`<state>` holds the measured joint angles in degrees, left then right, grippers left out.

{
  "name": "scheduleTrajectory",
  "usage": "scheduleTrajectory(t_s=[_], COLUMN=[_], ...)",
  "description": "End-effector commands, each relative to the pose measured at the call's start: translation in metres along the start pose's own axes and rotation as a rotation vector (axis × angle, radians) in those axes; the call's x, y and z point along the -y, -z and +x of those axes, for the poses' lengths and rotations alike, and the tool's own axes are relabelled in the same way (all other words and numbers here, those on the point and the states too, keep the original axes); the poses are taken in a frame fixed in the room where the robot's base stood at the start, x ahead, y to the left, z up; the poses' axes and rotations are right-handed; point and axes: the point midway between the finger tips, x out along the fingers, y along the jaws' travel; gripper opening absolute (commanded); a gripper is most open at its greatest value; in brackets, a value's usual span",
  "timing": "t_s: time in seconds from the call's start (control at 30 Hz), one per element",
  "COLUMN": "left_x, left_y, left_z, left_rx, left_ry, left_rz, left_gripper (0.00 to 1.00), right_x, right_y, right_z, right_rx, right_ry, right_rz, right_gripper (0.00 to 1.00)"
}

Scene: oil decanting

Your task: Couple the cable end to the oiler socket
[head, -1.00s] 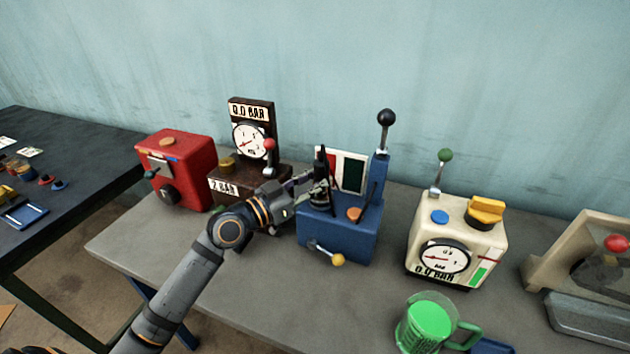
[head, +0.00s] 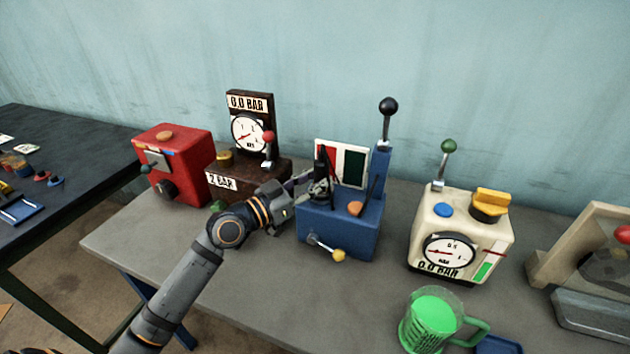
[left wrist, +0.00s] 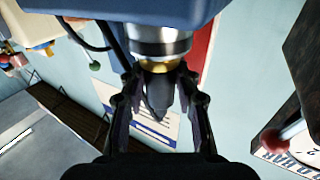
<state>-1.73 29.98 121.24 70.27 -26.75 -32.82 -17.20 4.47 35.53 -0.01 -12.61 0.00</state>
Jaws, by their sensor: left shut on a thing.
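The blue oiler (head: 338,232) stands mid-table, with a red, white and green panel (head: 341,163) behind it. My left gripper (head: 307,187) is at its left side, shut on a dark cable end (head: 321,172). In the left wrist view the dark, tapered cable end (left wrist: 158,94) is between the two fingers. It lines up with a brass ring and a silver collar (left wrist: 158,40) under the blue body. I cannot tell whether it is seated in a socket. A black cable (left wrist: 112,40) hangs at the left there. My right gripper is not in view.
A red box (head: 173,165) and a brown gauge stand (head: 249,185) are to the left. A black-knobbed lever (head: 388,107) rises from the oiler. A cream gauge box (head: 459,238) and a green mug (head: 430,322) are to the right. The front left of the table is clear.

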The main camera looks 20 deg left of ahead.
Motion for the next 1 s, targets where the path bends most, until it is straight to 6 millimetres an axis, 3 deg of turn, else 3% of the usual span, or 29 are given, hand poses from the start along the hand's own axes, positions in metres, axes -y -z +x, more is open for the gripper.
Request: scheduleTrajectory(t_s=[0.5,0.53,0.7,1.0], left_x=[-0.0001,-0.0001,0.0000,0.0001], left_y=[-0.0072,-0.0075,-0.0077,-0.0062], left_z=[-0.0005,-0.0005,-0.0005,-0.0004], left_rx=[0.003,0.004,0.004,0.002], left_ry=[-0.001,-0.001,0.000,0.000], left_rz=[-0.002,-0.002,-0.002,-0.001], left_gripper=[0.00,0.33,0.56,0.58], right_x=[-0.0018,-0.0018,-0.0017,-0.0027], right_y=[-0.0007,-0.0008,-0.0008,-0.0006], right_z=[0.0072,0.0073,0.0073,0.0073], right_rx=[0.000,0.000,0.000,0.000], right_ry=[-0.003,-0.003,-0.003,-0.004], right_rz=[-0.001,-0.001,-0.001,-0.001], right_gripper=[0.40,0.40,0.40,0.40])
